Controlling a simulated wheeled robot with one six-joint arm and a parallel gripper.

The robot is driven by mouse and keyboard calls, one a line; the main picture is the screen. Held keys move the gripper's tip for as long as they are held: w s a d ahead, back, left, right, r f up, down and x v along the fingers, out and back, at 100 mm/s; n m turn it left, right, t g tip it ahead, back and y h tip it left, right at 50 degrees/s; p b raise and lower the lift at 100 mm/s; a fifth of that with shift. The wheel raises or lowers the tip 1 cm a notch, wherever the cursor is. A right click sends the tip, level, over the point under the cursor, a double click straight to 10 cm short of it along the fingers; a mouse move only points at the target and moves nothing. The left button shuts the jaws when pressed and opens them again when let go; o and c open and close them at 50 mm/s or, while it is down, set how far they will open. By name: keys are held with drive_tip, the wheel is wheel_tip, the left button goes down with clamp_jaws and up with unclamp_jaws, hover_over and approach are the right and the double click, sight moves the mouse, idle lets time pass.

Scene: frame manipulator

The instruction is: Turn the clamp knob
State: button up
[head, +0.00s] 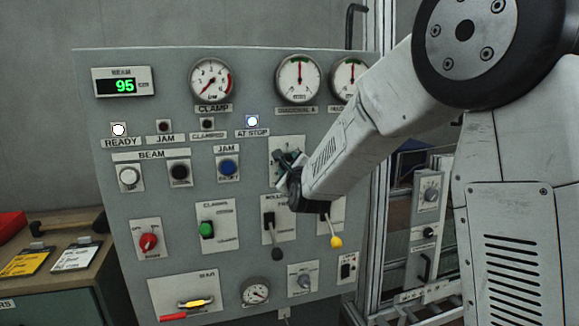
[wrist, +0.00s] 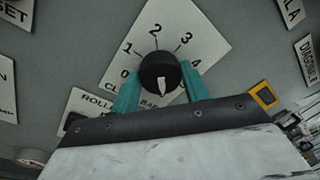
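The clamp knob (wrist: 160,72) is round and black with a white pointer, which points down in the wrist view. Its white dial plate (wrist: 215,45) is marked 0 to 4 and looks tilted there. My gripper (wrist: 161,73) has its teal fingers on either side of the knob, at or very near its edges. I cannot tell whether they press on it. In the head view my gripper (head: 291,160) is at the plate (head: 290,143) and hides the knob. The clamp gauge (head: 211,80) has its needle toward the lower left.
Below my gripper are a black-handled lever (head: 277,253) and a yellow-tipped lever (head: 336,241). The panel (head: 110,215) also bears a red knob (head: 148,241), a green switch (head: 207,229) and several buttons. A metal frame (head: 376,230) stands to the right.

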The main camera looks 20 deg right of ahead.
drive_tip(key=shift+n, duration=0.4)
drive_tip(key=shift+d+f+m+y, duration=0.15)
drive_tip(key=shift+m+y, duration=0.3)
drive_tip(key=shift+m, duration=5.45)
drive_tip(key=shift+d+r+m+y, duration=0.1)
drive_tip(key=shift+m+y, duration=0.4)
drive_tip(key=shift+m, duration=5.4)
drive_tip(key=shift+d+f+m+y, duration=0.15)
drive_tip(key=shift+m+y, duration=0.3)
drive_tip(key=shift+m, duration=5.45)
drive_tip(key=o, duration=1)
